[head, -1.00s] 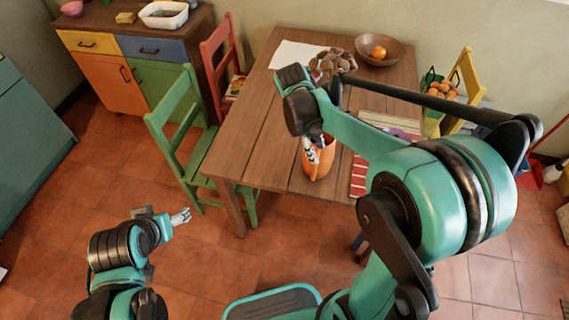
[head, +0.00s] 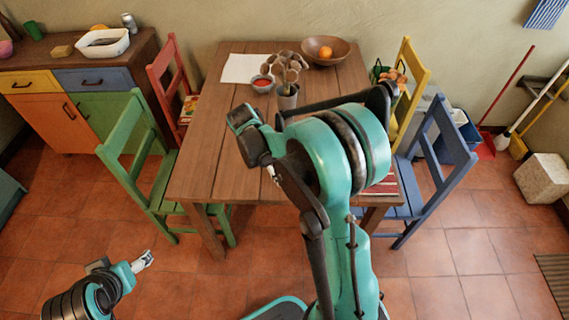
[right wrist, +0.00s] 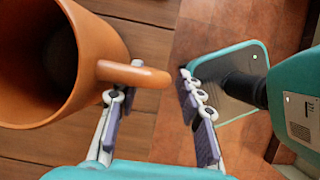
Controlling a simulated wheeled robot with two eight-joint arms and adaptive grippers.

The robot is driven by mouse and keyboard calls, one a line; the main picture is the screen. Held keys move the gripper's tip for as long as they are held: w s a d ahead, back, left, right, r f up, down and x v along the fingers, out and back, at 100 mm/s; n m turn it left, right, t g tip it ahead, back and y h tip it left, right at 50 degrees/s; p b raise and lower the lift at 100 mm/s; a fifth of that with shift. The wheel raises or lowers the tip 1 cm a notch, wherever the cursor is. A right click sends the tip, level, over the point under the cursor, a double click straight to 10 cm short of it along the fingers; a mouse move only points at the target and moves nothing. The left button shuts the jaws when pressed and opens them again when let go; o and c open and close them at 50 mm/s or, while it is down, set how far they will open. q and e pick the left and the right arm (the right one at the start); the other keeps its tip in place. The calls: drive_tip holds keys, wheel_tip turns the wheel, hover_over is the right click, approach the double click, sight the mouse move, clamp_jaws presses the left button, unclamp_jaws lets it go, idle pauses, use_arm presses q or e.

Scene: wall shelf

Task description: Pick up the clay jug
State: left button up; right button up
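The clay jug (right wrist: 102,52) is orange, with an open mouth and a handle (right wrist: 135,74). It fills the upper left of the right wrist view. In the head view my right arm hides it. My right gripper (right wrist: 150,88) is open, its two fingers apart, with the handle's outer end reaching into the space between them. I cannot tell whether the fingers touch it. My left gripper (head: 143,262) is low at the left of the head view, away from the table, and its fingers are too small to judge.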

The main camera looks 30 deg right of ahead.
drive_tip(key=shift+x, duration=1.05)
clamp_jaws()
drive_tip(key=shift+r, duration=0.15)
